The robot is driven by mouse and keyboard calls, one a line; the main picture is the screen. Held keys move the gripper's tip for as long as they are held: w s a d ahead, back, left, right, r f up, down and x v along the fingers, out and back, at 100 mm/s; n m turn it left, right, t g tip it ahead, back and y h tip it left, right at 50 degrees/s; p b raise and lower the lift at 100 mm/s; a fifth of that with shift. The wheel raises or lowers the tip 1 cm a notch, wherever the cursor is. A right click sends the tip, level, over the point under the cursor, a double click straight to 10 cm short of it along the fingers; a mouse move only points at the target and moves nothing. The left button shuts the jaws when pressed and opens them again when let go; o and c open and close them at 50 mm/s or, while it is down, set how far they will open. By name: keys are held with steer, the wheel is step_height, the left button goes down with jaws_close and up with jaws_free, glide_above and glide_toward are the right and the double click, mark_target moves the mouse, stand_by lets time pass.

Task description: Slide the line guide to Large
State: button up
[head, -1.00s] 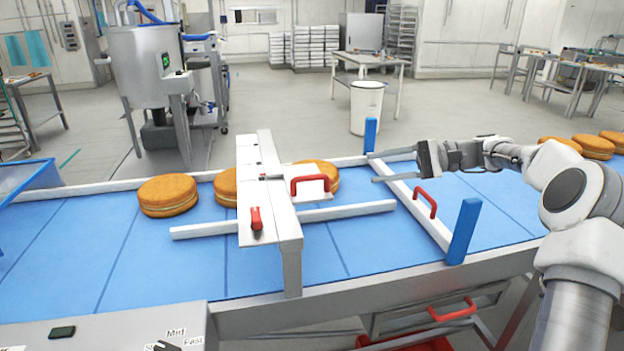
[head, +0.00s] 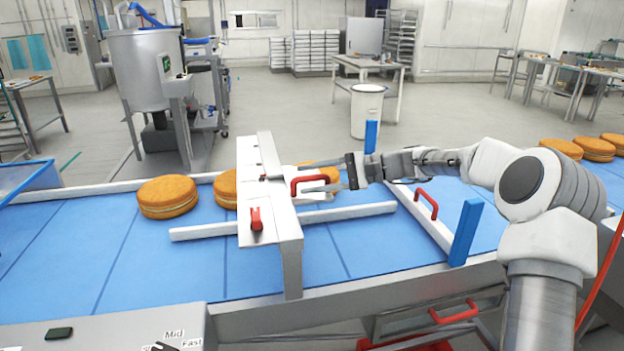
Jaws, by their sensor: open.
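The line guide shows as a white gantry (head: 268,205) across the blue belt, with a small white plate and a red handle (head: 308,181) on its right side. A long white rail (head: 350,211) runs under it along the belt. A small red knob (head: 256,219) sits on the gantry's front part. I cannot read any size mark such as Large. My gripper (head: 316,179) is open, pointing left, with its fingers at the red handle. Whether they touch it or straddle it I cannot tell.
Filled rounds (head: 168,196) lie on the belt at the left, and one is partly hidden behind the gripper. A white bar with another red handle (head: 426,203) crosses the belt between two blue posts (head: 465,232). More rounds lie far right.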

jaws_close()
stand_by(1.4)
